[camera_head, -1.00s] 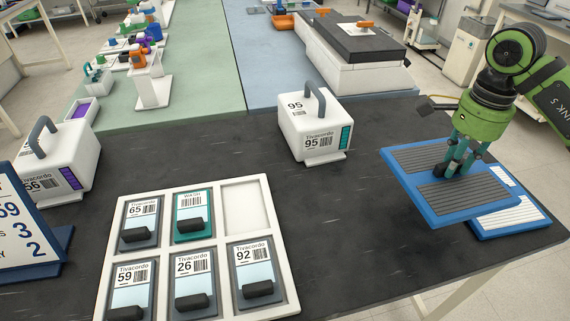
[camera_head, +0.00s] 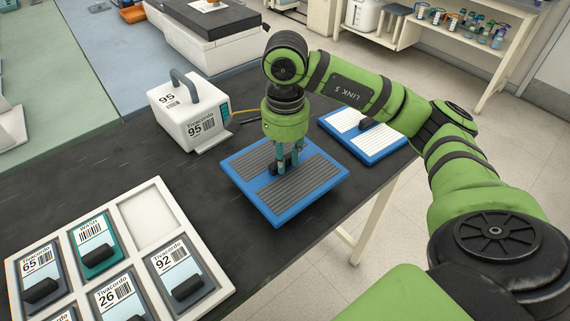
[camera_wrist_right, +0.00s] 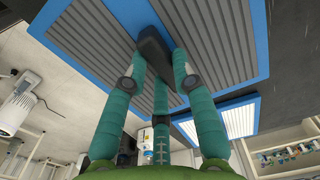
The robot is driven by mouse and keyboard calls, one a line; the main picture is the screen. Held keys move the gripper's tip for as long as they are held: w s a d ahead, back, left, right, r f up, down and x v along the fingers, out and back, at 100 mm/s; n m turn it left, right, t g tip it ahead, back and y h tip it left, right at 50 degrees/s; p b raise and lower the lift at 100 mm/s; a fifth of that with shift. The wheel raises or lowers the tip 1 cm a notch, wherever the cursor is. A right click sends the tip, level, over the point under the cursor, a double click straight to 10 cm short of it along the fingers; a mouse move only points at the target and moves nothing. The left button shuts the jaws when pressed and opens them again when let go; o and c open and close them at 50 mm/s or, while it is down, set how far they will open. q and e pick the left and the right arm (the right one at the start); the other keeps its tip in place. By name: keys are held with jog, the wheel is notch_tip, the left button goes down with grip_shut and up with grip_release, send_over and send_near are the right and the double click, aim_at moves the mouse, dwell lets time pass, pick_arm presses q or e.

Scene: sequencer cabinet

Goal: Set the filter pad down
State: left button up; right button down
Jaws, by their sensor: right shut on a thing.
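The filter pad (camera_head: 318,187) is a blue-framed plate with grey ribbed panels and a dark handle in the middle. My right gripper (camera_head: 286,168) is shut on the handle, with its fingers pointing down. The wrist view shows the fingers on either side of the black handle (camera_wrist_right: 156,52). The pad is roughly level above the black table near its front edge. I cannot tell whether it touches the table. A blue board with a white lined face (camera_head: 356,132) lies to its right. My left gripper is not in view.
A white tray (camera_head: 150,190) with several labelled cartridges and an empty slot lies at lower left. Bare black tabletop (camera_head: 200,175) lies between tray and pad.

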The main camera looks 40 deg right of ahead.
jog(key=shift+f+p, duration=0.45)
jog(key=shift+f, duration=1.5)
jog(key=shift+f, duration=0.2)
jog(key=c, duration=1)
grip_release()
jog(key=shift+r, duration=0.1)
notch_tip(320, 180, up, 12)
jog(key=shift+r, duration=0.15)
